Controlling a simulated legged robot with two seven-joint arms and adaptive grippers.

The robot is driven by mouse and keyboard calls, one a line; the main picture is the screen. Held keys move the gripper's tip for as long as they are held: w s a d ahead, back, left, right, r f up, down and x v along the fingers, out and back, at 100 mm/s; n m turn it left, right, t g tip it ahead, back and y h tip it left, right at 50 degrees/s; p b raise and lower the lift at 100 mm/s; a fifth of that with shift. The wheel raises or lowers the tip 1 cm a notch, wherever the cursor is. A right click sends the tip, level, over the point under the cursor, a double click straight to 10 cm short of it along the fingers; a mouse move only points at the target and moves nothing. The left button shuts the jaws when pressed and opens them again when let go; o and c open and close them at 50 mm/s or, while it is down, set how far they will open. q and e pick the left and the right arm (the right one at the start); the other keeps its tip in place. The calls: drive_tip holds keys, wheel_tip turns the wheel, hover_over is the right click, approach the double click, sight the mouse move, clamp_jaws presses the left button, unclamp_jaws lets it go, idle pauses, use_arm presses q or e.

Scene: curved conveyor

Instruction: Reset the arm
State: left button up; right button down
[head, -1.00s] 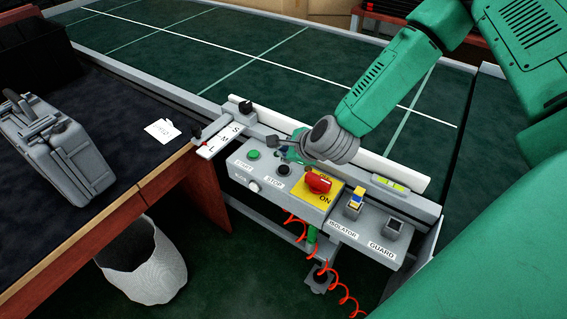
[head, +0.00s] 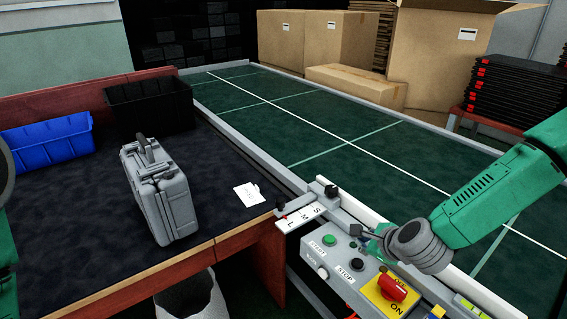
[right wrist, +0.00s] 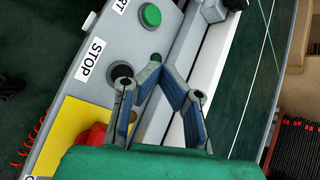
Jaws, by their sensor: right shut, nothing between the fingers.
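My right gripper (head: 364,237) hovers over the grey control panel (head: 335,277), close to the black STOP button (head: 357,264). In the right wrist view its two blue-padded fingers (right wrist: 160,66) come together at the tips with nothing between them. The black STOP button (right wrist: 122,74) shows just left of the fingers, and the green START button (right wrist: 151,15) lies farther up. The red switch (head: 393,285) on its yellow plate sits nearer the front. Green and dark parts of my left arm show at the left edge; its fingers are not seen.
A grey case (head: 168,190) and a white card (head: 248,195) stand and lie on the dark table. Blue (head: 48,140) and black (head: 150,105) bins are behind. The green conveyor (head: 330,140) is empty; cardboard boxes (head: 430,60) stand beyond it.

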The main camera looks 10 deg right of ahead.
drive_tip(key=s+a+f+n, duration=0.1)
drive_tip(key=s+f+n, duration=0.1)
drive_tip(key=s+a+f+n+g, duration=0.1)
drive_tip(key=s+a+f+n, duration=0.1)
drive_tip(key=s, duration=0.1)
drive_tip(key=s+a+f+n+g+y, duration=0.1)
drive_tip(key=s+n, duration=0.1)
drive_tip(key=n, duration=0.1)
drive_tip(key=shift+s+a+f, duration=0.15)
drive_tip(key=shift+a+f, duration=0.1)
drive_tip(key=shift+f, duration=0.15)
drive_tip(key=s+f+n+g, duration=0.3)
drive_tip(key=s+n, duration=0.7)
drive_tip(key=s, duration=0.1)
drive_tip(key=s+d+f+n+g+h+b, duration=0.1)
drive_tip(key=s+f+n+g, duration=0.2)
drive_tip(key=s+n, duration=0.6)
drive_tip(key=shift+s+f+n+g+h, duration=0.35)
drive_tip(key=shift+s+f, duration=0.35)
drive_tip(key=shift+s, duration=0.55)
drive_tip(key=shift+d, duration=0.15)
